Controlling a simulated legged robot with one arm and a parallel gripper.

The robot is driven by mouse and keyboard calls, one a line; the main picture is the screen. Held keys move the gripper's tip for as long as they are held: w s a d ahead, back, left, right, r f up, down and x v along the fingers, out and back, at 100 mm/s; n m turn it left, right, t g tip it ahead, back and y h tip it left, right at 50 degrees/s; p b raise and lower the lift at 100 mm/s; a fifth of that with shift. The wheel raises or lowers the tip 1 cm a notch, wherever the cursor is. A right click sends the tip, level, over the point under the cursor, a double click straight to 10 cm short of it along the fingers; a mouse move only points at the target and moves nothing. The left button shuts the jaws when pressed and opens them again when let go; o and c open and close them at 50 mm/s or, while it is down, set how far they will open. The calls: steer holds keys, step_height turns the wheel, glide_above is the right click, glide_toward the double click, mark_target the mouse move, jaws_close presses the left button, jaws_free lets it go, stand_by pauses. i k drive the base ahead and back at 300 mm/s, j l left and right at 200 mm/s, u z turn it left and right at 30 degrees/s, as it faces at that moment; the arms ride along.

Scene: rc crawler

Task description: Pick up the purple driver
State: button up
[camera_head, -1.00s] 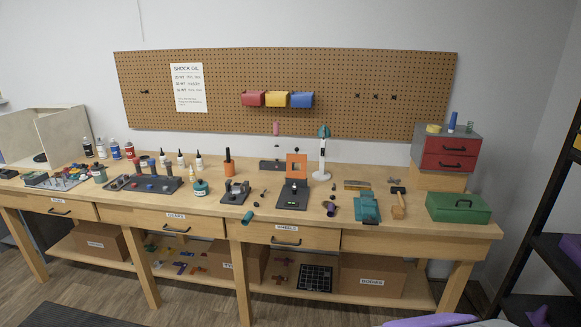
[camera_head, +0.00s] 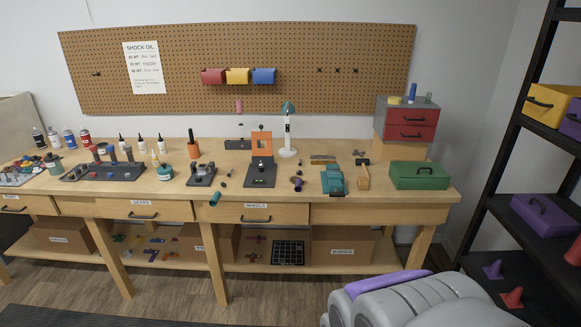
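A driver-like tool with a pink-purple handle (camera_head: 239,105) stands upright at the back of the workbench, in front of the pegboard. Its thin shaft is hard to make out above a dark block (camera_head: 237,144). A small dark purple piece (camera_head: 296,183) lies near the front of the bench, left of a teal item; it is too small to tell what it is. My gripper is not in view; only a grey and purple part of my own body shows at the bottom right.
The wooden workbench (camera_head: 380,213) is crowded with bottles, trays and tools. A green box (camera_head: 419,176) and red drawers (camera_head: 411,133) stand at its right end. A black shelf (camera_head: 507,125) with coloured bins stands at the right. Floor (camera_head: 255,300) is clear before the bench.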

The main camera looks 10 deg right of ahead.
mark_target(300, 166)
steer(key=i+l, duration=0.7)
steer(key=i+l+u, duration=0.1)
steer(key=i+l, duration=1.25)
steer(key=l, duration=0.15)
steer(key=i+u, duration=0.05)
